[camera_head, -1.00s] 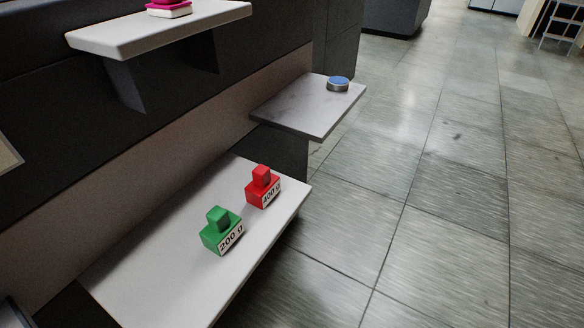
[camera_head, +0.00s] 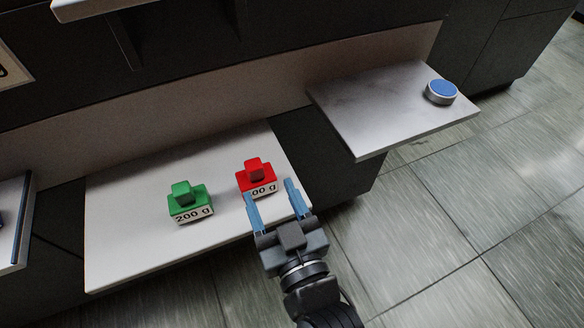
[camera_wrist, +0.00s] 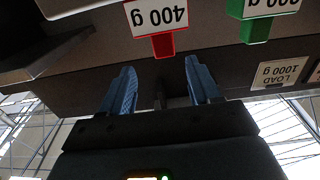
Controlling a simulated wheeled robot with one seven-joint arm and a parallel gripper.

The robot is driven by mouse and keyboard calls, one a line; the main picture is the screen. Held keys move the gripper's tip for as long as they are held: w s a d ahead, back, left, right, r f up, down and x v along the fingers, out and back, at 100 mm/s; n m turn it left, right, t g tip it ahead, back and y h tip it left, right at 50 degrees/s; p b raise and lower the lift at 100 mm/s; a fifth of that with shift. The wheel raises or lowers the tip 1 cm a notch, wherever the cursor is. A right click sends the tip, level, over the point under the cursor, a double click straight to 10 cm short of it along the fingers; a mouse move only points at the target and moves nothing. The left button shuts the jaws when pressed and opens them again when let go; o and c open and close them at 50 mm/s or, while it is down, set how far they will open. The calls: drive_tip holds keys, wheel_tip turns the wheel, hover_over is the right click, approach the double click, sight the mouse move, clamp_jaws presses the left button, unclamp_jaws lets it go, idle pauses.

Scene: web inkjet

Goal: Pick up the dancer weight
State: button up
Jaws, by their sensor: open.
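Two block weights with knobs stand upright on a white shelf (camera_head: 120,235). The green weight (camera_head: 181,199) is labelled 200 g. The red weight (camera_head: 256,176) stands to its right; its label is partly covered by my finger. My gripper (camera_head: 269,190) is open and empty, its blue fingers pointing at the red weight from the front right. In the wrist view the picture is upside down: the red weight (camera_wrist: 163,45) with its 400 g label is ahead of the open fingers (camera_wrist: 158,68), and the green weight (camera_wrist: 254,30) is at the upper right.
A higher side shelf (camera_head: 385,110) at the right carries a blue-topped round button (camera_head: 441,91). Another shelf edge (camera_head: 90,8) overhangs at upper left. A 1000 g load label (camera_wrist: 283,73) shows in the wrist view. Open tiled floor lies at right.

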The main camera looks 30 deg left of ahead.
sight(256, 171)
drive_tip(key=p+x, duration=0.1)
drive_tip(key=x, duration=0.2)
drive_tip(key=shift+w+a+r, duration=0.1)
drive_tip(key=shift+a+r, duration=0.05)
drive_tip(key=p+x, duration=0.1)
drive_tip(key=x, duration=0.2)
drive_tip(key=shift+a, duration=0.3)
drive_tip(key=shift+w+a, duration=0.3)
drive_tip(key=shift+a, duration=0.15)
drive_tip(key=shift+c, duration=0.2)
clamp_jaws()
